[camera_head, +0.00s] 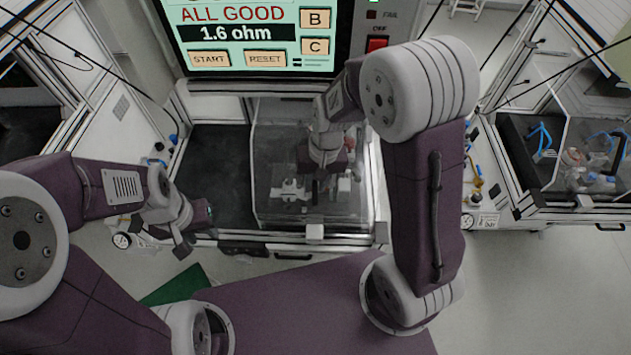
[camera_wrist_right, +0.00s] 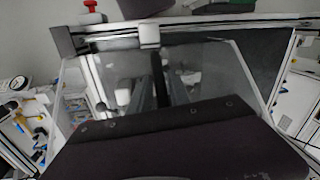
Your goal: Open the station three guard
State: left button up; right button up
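The clear guard (camera_head: 275,150) of the station straight ahead appears down over a fixture (camera_head: 290,190) with small metal parts. A pale block (camera_head: 314,232) sits at the middle of its front edge. The clear panel also fills the middle of the right wrist view (camera_wrist_right: 215,68), with a pale block (camera_wrist_right: 149,35) at its edge. My right gripper (camera_head: 325,172) is over the guard, behind the pale block; its fingertips are too dark to judge their gap or any contact. My left gripper (camera_head: 195,232) is open and empty, left of the station's front edge.
A screen (camera_head: 245,35) reading "ALL GOOD" stands above the station, beside a red switch (camera_head: 377,44). Another station with a clear cover (camera_head: 590,150) stands at the right. A black mat (camera_head: 215,165) lies left of the guard. Floor is free at the lower right.

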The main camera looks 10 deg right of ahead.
jog(key=shift+w, duration=0.15)
jog(key=shift+c, duration=0.5)
grip_shut()
dwell(0.7)
